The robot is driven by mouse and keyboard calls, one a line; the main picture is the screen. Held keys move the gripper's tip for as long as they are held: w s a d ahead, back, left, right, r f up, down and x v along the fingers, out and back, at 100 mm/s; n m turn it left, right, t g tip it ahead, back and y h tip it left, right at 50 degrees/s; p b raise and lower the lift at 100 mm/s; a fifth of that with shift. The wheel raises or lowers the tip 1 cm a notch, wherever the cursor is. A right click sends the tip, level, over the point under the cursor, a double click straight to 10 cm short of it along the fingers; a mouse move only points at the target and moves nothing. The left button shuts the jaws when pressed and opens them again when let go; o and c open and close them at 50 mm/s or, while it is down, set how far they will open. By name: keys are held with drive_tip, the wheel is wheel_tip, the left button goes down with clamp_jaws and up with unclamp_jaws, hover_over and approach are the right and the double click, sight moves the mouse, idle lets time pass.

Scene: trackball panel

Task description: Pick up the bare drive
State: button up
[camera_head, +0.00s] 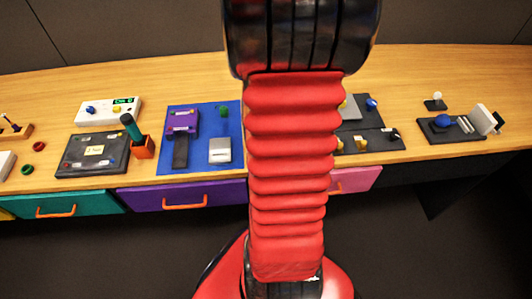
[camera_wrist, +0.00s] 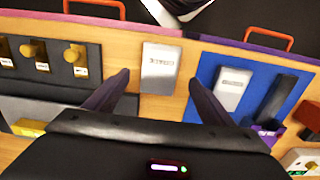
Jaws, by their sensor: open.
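Two flat silver drives with label plates show in the wrist view. One drive (camera_wrist: 160,68) lies on bare wood near the table's drawer edge; my arm hides its place in the head view. The other drive (camera_wrist: 231,88) lies on a blue mat (camera_wrist: 208,68); it also shows in the head view (camera_head: 220,150). The pictures do not settle which one is called the bare drive. My gripper (camera_wrist: 159,78) is open and empty, its fingers on either side of the drive on the wood in the wrist picture. The height above it cannot be told.
In the wrist view, a dark panel with yellow knobs (camera_wrist: 40,55) stands left of the fingers. On the blue mat are a purple device (camera_head: 182,122) and a dark bar (camera_wrist: 277,97). An orange holder (camera_head: 143,147) stands beside the mat. Bare wood surrounds the drive between the fingers.

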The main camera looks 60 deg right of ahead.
drive_tip(key=shift+d+f, duration=0.1)
drive_tip(key=shift+f, duration=2.35)
drive_tip(key=shift+c, duration=0.7)
drive_tip(key=c, duration=0.9)
